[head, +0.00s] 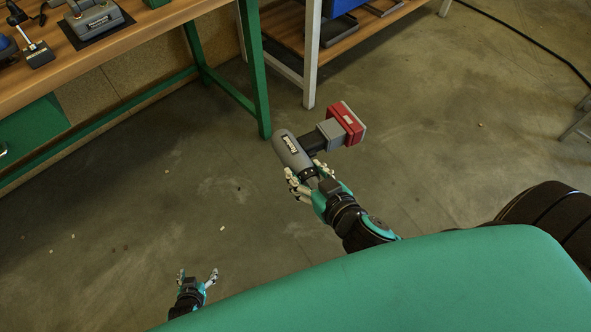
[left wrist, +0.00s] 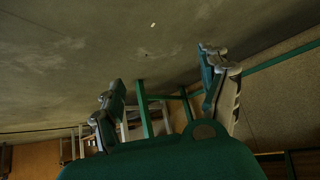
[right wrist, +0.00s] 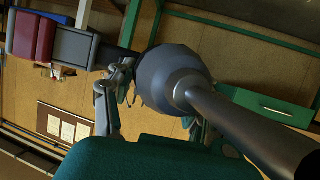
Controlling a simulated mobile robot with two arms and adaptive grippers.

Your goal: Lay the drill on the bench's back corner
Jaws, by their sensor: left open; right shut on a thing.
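The drill (head: 291,151) is grey with a dark handle and a red and grey battery block (head: 345,122). My right gripper (head: 306,181) is shut on it and holds it in the air over the floor. In the right wrist view the drill's body (right wrist: 172,76) lies between the fingers, its dark front part pointing to the lower right. The bench (head: 110,48) has a wooden top and green legs, at the upper left, apart from the drill. Its back edge is cut off by the picture's top. My left gripper (head: 199,279) is open and empty, low over the floor.
A second table (head: 310,70) with white legs and a lower shelf stands to the right of the bench. The floor between is open.

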